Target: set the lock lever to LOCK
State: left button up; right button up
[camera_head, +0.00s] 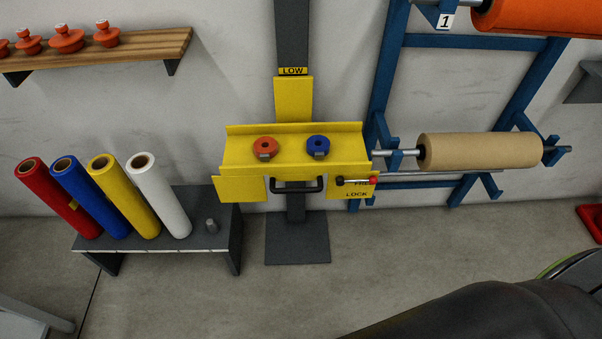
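The lock lever (355,181) is a thin light rod with a red knob at its right end. It lies about level across the front of the yellow plate at the right of the yellow carriage (240,152). It covers part of the upper label, of which "FRE" shows. The "LOCK" label (356,194) is lower on the same plate, below the lever and apart from it. Neither of my grippers is in view.
A black handle (296,186) is left of the lever. A blue rack holds a tan roll (480,150) at right. Several coloured rolls stand on a dark bench (150,247) at left.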

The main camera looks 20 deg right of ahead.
aim_at(341, 181)
jog(key=z, duration=1.05)
